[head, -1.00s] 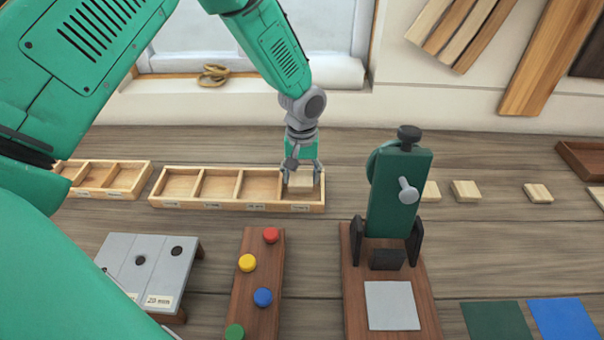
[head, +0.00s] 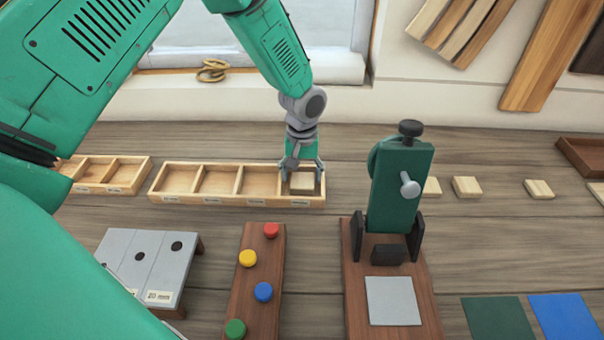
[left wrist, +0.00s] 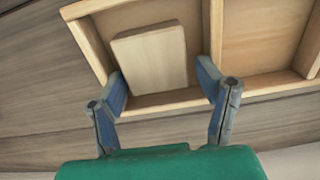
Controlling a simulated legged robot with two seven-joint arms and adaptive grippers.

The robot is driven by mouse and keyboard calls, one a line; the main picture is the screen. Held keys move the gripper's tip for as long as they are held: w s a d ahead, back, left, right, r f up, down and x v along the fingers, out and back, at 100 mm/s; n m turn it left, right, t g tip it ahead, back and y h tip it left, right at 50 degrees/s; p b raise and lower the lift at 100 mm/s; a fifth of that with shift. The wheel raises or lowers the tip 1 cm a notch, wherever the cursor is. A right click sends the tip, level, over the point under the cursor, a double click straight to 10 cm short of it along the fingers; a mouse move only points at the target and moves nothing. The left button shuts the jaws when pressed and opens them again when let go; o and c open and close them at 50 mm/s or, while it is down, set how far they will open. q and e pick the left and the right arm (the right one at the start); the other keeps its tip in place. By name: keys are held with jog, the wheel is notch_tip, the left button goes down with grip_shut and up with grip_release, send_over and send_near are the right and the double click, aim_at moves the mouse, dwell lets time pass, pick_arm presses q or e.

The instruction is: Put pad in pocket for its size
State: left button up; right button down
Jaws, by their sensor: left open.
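A square pale wooden pad (head: 303,184) lies in the rightmost pocket of the long wooden tray (head: 211,200). In the left wrist view the pad (left wrist: 150,57) sits slightly askew inside the pocket walls. My left gripper (head: 302,172) is open above that pocket, its fingers (left wrist: 165,92) apart on either side of the pad's near edge and not closed on it. The other pockets of this tray look empty. Labels on the tray front are too small to read. My right gripper is not seen.
More pads (head: 467,187) lie on the bench at right, behind a green clamp-like device (head: 400,190) on a wooden base. A second tray (head: 104,187) stands at left. A board with coloured pegs (head: 257,315) and a grey block with holes (head: 150,262) stand in front.

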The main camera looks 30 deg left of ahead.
aim_at(302, 176)
pick_arm(q)
jog(key=shift+w+r, duration=0.1)
notch_tip(302, 176, up, 13)
jog(key=shift+b, duration=0.4)
jog(key=shift+d, duration=0.1)
dwell(0.3)
